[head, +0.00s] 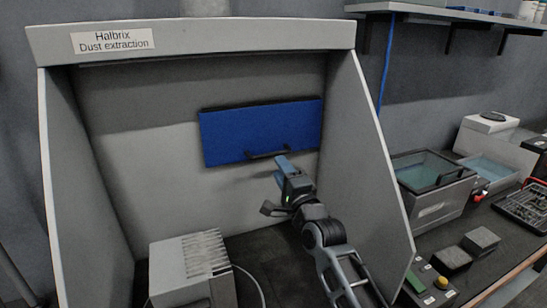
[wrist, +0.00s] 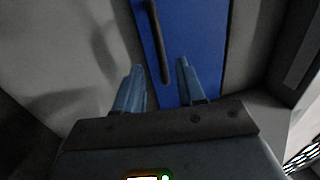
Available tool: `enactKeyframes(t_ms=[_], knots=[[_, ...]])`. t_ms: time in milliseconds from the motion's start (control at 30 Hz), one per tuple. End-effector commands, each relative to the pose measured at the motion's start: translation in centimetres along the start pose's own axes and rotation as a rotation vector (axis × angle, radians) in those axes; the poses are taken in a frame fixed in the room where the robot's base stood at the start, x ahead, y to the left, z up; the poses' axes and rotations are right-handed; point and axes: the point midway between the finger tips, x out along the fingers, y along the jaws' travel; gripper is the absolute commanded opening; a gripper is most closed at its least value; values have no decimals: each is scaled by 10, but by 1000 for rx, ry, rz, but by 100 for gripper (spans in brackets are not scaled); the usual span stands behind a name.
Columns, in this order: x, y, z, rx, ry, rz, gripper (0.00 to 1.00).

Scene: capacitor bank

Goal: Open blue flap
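The blue flap (head: 235,133) is a flat rectangular panel on the back wall of the dust extraction hood, and it looks closed. A dark bar handle (head: 268,154) runs along its lower edge. My gripper (head: 281,170) is just below and slightly right of the handle. In the wrist view the two fingers (wrist: 158,80) stand apart, with the blue flap (wrist: 202,45) beyond them. The handle (wrist: 157,42) shows ahead of the gap between the fingertips, its lower end near the gap. I cannot tell whether it touches a finger.
The hood's right side wall (head: 372,170) stands close beside my arm. A grey ribbed box (head: 190,270) with a cable sits on the hood floor at lower left. Outside on the right bench are a bath with a teal lid (head: 428,172) and dark blocks (head: 452,258).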

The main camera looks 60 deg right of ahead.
Motion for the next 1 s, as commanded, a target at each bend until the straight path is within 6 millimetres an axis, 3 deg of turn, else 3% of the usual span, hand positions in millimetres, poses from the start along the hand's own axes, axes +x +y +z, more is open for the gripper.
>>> enactKeyframes(t_ms=[333,767,1000], knots=[[49,-1,0,0,0,-2,39],[58,0,0,-3,0,-1,39],[58,0,0,-3,0,-1,16]])
